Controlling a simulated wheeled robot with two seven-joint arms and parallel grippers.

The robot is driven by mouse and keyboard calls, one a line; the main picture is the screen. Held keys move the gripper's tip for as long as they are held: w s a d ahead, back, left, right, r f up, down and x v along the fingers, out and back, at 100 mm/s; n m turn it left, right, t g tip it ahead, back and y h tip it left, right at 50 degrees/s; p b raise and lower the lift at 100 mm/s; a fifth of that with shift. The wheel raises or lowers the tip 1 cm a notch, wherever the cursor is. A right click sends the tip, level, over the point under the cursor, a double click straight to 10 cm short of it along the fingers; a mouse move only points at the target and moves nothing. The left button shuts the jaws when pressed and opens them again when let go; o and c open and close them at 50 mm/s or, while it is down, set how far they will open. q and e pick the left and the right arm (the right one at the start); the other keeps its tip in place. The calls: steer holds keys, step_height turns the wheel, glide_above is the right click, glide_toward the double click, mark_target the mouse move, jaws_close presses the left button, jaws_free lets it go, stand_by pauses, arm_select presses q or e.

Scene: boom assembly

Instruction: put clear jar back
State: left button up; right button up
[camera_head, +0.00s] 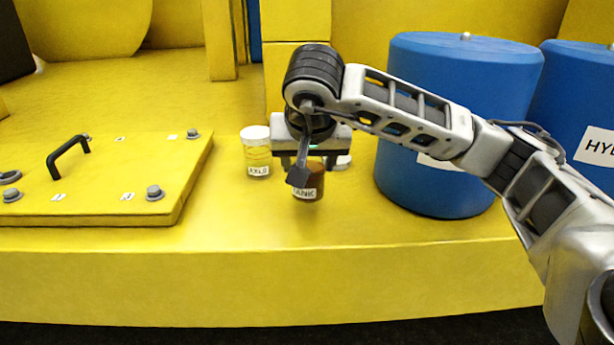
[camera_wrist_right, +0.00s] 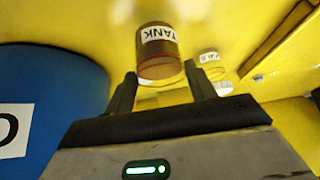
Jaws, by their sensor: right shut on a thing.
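A brown jar with a TANK label (camera_head: 310,184) is at the fingertips of my right gripper (camera_head: 307,165). In the right wrist view the jar (camera_wrist_right: 158,48) sits between the two fingertips (camera_wrist_right: 160,78), with a see-through band at its near end. The gripper is shut on it from above. I cannot tell whether the jar touches the yellow surface. A clear jar with yellowish contents, a white lid and an AXLE label (camera_head: 257,155) stands upright just left of the gripper. It also shows in the right wrist view (camera_wrist_right: 209,57). My left gripper is out of view.
A white round thing (camera_head: 342,162) is partly hidden behind the gripper's right side. A large blue drum (camera_head: 440,150) stands close on the right, with another (camera_head: 580,105) beyond. A bolted yellow plate with a black handle (camera_head: 100,185) lies left. The yellow ledge (camera_head: 250,220) in front is clear.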

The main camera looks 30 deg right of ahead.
steer(key=shift+w+f, duration=0.2)
steer(key=shift+f, duration=1.6)
steer(key=shift+c, duration=0.2)
steer(key=shift+f, duration=0.2)
steer(key=o, duration=1.2)
steer(key=shift+r, duration=0.1)
